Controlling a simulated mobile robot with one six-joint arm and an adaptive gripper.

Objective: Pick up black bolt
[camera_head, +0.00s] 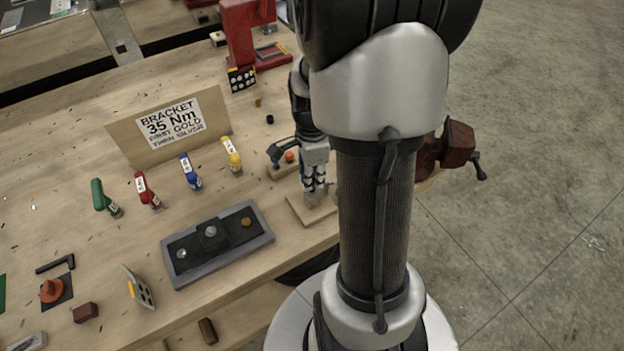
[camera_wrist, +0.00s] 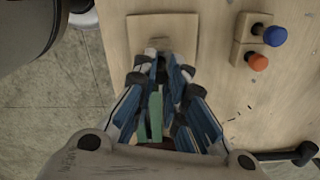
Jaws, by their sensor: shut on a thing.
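My gripper (camera_head: 315,194) is low over a square wooden board (camera_head: 297,206) near the table's front right edge. In the wrist view its fingers (camera_wrist: 160,66) are closed together over the same board (camera_wrist: 150,25). A small dark piece, taken to be the black bolt (camera_wrist: 161,73), shows between the fingertips; the fingers hide most of it, so its shape and whether it touches the board cannot be told. In the head view the held piece is hidden.
A grey tray (camera_head: 187,281) with dark inserts lies left of my gripper. Coloured tools (camera_head: 190,172) stand behind it, before a sign (camera_head: 170,125). Wooden blocks with blue (camera_wrist: 275,36) and orange (camera_wrist: 257,62) knobs stand close by. A red vise (camera_head: 452,146) is at the right edge.

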